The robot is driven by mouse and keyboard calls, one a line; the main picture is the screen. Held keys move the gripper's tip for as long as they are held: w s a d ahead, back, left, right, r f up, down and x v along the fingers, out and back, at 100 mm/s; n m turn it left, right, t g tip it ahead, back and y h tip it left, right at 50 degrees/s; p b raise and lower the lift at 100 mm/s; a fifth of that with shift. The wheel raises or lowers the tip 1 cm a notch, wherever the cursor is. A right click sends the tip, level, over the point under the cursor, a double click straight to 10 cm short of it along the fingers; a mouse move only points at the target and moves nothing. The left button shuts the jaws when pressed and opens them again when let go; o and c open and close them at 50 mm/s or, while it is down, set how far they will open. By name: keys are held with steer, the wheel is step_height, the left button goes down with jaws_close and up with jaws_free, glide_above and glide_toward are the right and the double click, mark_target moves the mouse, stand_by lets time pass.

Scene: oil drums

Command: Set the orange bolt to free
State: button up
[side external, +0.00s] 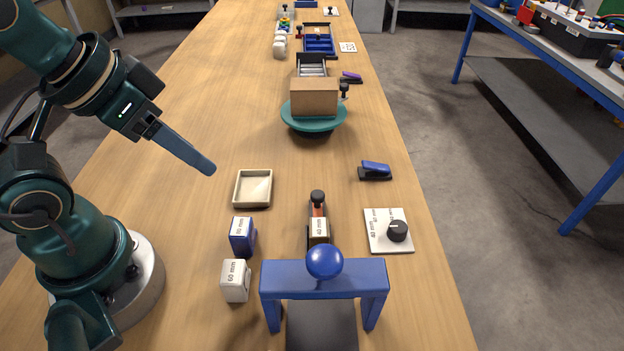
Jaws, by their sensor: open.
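An orange-red part (318,210), which looks like the orange bolt, lies on the table in the middle foreground. A black knob (317,196) stands up at its far end. A brown block with a white label (319,229) stands at its near end and hides part of it. I cannot read the bolt's setting or any mark for free. My gripper (208,167) hangs above the table at the left, apart from the bolt and up-left of it. It is open with nothing in it; its fingers overlap from this side.
A blue frame with a ball (325,262) stands just in front. A blue block (242,235), a white block (236,280) and a beige tray (253,204) lie left. A dial plate (388,243) and a blue stapler (375,170) lie right. A teal turntable (313,122) carries a box behind.

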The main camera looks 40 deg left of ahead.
steer(key=shift+o, duration=0.6)
steer(key=w+r+m, duration=0.2)
steer(key=w+r, duration=0.2)
steer(key=w, duration=0.1)
steer(key=m+g, duration=0.3)
steer(key=g, duration=0.2)
glide_above(317, 193)
step_height(317, 193, down, 10)
steer(key=shift+w+f, duration=0.1)
steer(key=shift+f+g, duration=0.3)
steer(key=shift+f, duration=2.4)
jaws_close()
